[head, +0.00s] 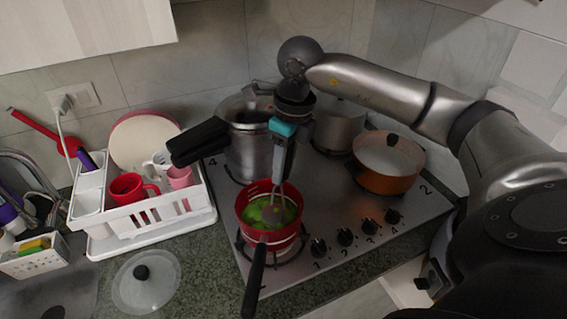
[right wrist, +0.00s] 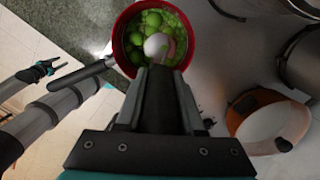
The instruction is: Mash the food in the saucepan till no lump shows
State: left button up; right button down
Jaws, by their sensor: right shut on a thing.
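The red saucepan (head: 266,236) sits on the front-left burner of the hob, its dark handle toward me. Green food (head: 259,211) is in it. In the right wrist view the food shows several round lumps (right wrist: 135,56) on the left and a finer, mashed-looking mass (right wrist: 176,22) toward the top and right. My right gripper (head: 279,172) points down over the saucepan, shut on the masher. The masher's rounded head (right wrist: 158,46) is down in the food; its grip is hidden between the fingers. My left gripper (right wrist: 40,71) is small at the left of the right wrist view, away from the saucepan.
A pressure cooker (head: 247,146) stands close behind the saucepan, its black handle jutting left. An orange pan (head: 390,180) with a lid is at the right. A white dish rack (head: 152,228) and a glass lid (head: 146,296) lie left, with bare counter beside the lid.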

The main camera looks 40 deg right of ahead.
jog(key=shift+f+b, duration=0.85)
jog(key=shift+f, duration=0.4)
jog(key=shift+r+p, duration=1.95)
jog(key=shift+r, duration=0.65)
jog(key=a, duration=0.3)
jog(key=shift+w+a+f, duration=0.1)
jog(key=shift+w+a, duration=0.05)
jog(key=shift+w, duration=0.25)
jog(key=shift+f, duration=0.15)
